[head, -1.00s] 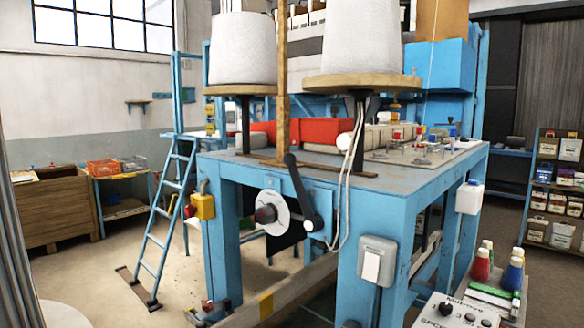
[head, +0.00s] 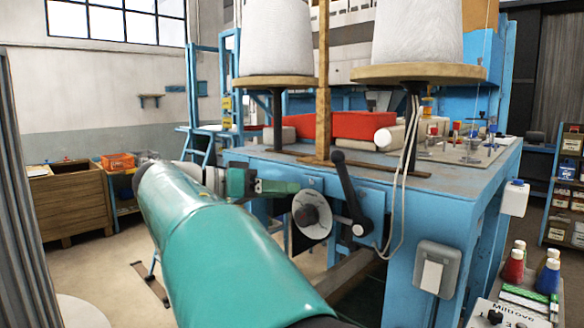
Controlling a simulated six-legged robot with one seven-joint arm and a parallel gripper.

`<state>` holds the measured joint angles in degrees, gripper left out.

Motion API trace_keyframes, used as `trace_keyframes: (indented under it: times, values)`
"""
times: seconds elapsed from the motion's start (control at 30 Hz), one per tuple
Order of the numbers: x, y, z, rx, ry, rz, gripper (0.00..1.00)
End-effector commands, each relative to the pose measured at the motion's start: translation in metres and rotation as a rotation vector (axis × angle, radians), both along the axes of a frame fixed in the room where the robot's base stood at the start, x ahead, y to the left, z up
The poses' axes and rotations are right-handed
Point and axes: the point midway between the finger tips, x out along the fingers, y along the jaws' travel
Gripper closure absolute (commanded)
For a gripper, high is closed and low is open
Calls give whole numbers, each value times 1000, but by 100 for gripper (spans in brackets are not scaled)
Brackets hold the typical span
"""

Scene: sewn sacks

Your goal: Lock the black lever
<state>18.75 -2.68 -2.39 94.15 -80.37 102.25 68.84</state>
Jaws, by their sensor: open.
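The black lever (head: 348,192) is mounted on the front of the blue machine table (head: 455,215), just right of a pale round disc with a dark hub (head: 312,213). It tilts up and to the left, with a ball knob at its top end and its pivot at the lower right. My gripper (head: 292,187) is at the end of my green arm, left of the lever and close to the disc's upper left edge in the picture. It is open and not around the lever. Its fingertips are small and partly hard to make out.
Two large white cones (head: 418,32) stand on round wooden plates above the table. A wooden post (head: 322,100) rises behind the lever. Pale cords (head: 408,150) hang just right of it. A grey switch box (head: 437,268) is on the front leg. Coloured bottles (head: 513,266) stand at lower right.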

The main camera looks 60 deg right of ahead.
Motion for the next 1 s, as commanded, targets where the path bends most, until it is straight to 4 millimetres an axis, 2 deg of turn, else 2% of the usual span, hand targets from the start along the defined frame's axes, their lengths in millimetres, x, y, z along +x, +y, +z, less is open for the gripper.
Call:
trace_keyframes:
  times: [0.1, 0.23, 0.43, 0.8, 1.0]
  values:
    - [-1, -11, 26, -175, -36, -113, 59]
    - [-5, -15, 36, -246, -53, -152, 59]
    - [-22, -33, 36, -246, -54, -154, 59]
    - [-68, -88, 35, -244, -53, -152, 59]
    - [-86, -109, 35, -242, -52, -151, 59]
